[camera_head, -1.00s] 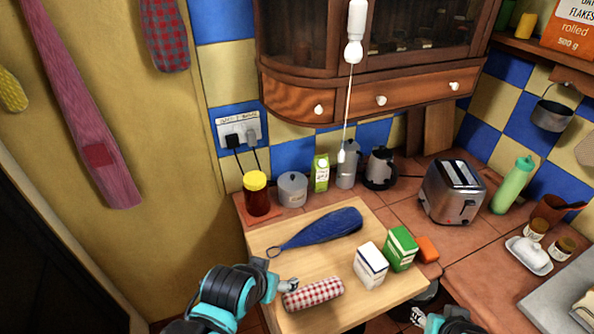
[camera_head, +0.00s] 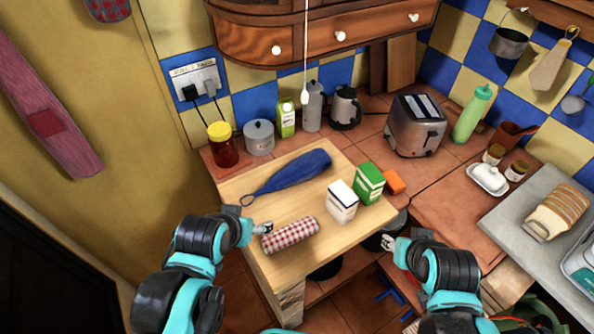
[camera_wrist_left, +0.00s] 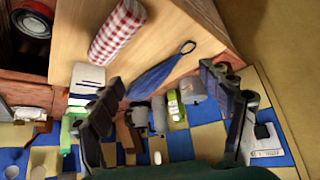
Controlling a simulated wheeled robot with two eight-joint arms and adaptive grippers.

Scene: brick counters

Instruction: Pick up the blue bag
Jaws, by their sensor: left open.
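The blue bag (camera_head: 293,173), long and dark with a thin loop at its left end, lies on the light wooden board (camera_head: 240,190). In the left wrist view the blue bag (camera_wrist_left: 155,76) shows between the fingers, some way beyond them. My left gripper (camera_head: 264,229) is open and empty near the board's left front edge, beside the red-checked roll and apart from the bag; its spread fingers show in the wrist view (camera_wrist_left: 165,100). My right gripper (camera_head: 389,242) is right of the board, far from the bag; its jaws are too small to read.
The red-checked roll (camera_head: 290,235) lies in front of the bag. A white carton (camera_head: 341,202), a green carton (camera_head: 369,184) and an orange block (camera_head: 395,182) stand at its right. A yellow-lidded jar (camera_head: 222,148) and grey canister (camera_head: 259,138) stand behind.

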